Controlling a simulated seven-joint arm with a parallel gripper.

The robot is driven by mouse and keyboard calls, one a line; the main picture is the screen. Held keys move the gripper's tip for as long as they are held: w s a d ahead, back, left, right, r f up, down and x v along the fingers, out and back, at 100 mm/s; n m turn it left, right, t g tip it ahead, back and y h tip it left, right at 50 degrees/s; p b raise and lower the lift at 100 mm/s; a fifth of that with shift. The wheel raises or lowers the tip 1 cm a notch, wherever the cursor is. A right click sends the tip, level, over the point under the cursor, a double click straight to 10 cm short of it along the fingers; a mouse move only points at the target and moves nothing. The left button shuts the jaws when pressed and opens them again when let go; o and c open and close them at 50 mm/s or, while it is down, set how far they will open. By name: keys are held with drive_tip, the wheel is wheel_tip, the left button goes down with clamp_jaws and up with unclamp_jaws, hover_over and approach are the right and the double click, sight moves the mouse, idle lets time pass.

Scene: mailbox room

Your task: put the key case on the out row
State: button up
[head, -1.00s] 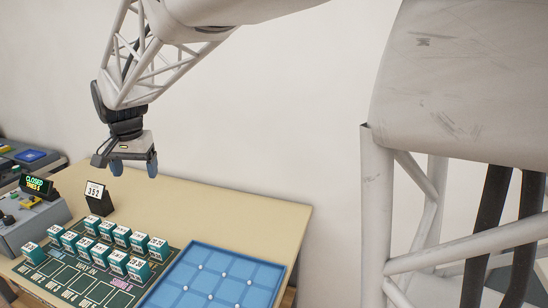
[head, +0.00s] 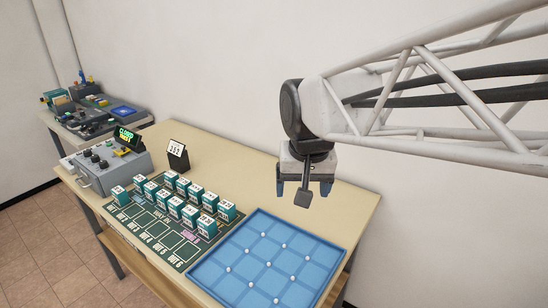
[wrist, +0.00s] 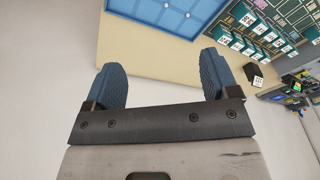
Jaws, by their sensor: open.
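Several teal cases (head: 190,216) with white printed labels stand in two rows on the green mat (head: 186,258); the labels are too small to read, so I cannot tell which is the key case. The out row (head: 150,222) is the line of outlined slots marked OUT along the mat's front, and its slots look empty. My gripper (head: 303,190) is open and empty, in the air behind the blue tray and right of the cases. In the wrist view its two blue fingers (wrist: 162,75) are apart with nothing between them; the cases (wrist: 245,40) show at upper right.
A blue gridded tray (head: 222,252) with small white balls lies right of the mat. A black stand with a number card (head: 178,151) is behind the cases. A grey console (head: 95,172) with a lit CLOSED display (head: 128,137) stands left. The tabletop's back (head: 235,165) is clear.

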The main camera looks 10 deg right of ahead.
drive_tip(key=s+d+f, duration=0.2)
drive_tip(key=s, duration=0.3)
drive_tip(key=s+d+f+n, duration=0.1)
drive_tip(key=s+d+f, duration=0.1)
drive_tip(key=s, duration=0.4)
drive_tip(key=shift+s+f, duration=0.3)
drive_tip(key=shift+f, duration=0.15)
